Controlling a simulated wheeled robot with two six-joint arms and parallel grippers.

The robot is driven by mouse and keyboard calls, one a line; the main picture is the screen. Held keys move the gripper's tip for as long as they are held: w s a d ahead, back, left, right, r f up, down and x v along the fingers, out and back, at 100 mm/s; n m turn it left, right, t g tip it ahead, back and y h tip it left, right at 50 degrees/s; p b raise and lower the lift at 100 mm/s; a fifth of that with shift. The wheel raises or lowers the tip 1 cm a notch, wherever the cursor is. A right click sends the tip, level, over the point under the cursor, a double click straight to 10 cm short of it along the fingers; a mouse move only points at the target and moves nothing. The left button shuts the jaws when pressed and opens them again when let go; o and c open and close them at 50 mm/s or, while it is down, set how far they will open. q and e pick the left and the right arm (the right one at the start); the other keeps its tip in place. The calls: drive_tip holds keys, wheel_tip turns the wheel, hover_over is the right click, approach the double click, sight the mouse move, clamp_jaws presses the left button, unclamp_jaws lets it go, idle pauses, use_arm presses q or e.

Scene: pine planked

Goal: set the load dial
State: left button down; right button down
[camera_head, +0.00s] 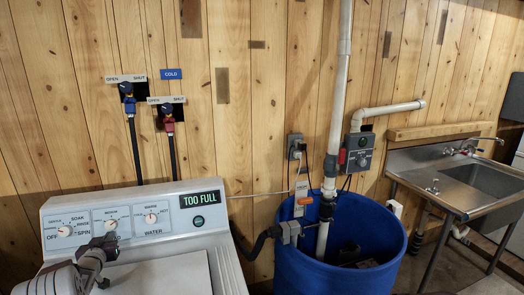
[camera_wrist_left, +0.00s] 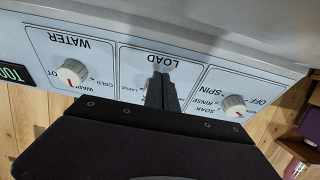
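The load dial (camera_head: 111,224) is a small white knob on the middle panel of the white washer's control board, between the cycle dial (camera_head: 65,231) and the water dial (camera_head: 151,218). My left gripper (camera_head: 107,240) is just in front of and below it in the head view. In the left wrist view the panel appears upside down. There the dark fingers (camera_wrist_left: 161,90) point at the LOAD panel, close together, and hide most of its dial. Whether they touch or grip the knob is unclear. My right gripper is in neither view.
A lit display (camera_head: 201,199) reads TOO FULL, above a round green button (camera_head: 198,221). A blue barrel (camera_head: 290,270) with pipes and a hose stands right of the washer. A steel sink (camera_head: 470,180) is farther right. Two taps (camera_head: 128,97) are on the wall.

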use_arm(q)
drive_tip(key=shift+s+d+f, duration=0.1)
drive_tip(key=shift+f, duration=0.15)
drive_tip(key=r+v, duration=0.1)
drive_tip(key=v, duration=0.5)
drive_tip(key=shift+r+p, duration=0.15)
drive_tip(key=shift+p, duration=0.25)
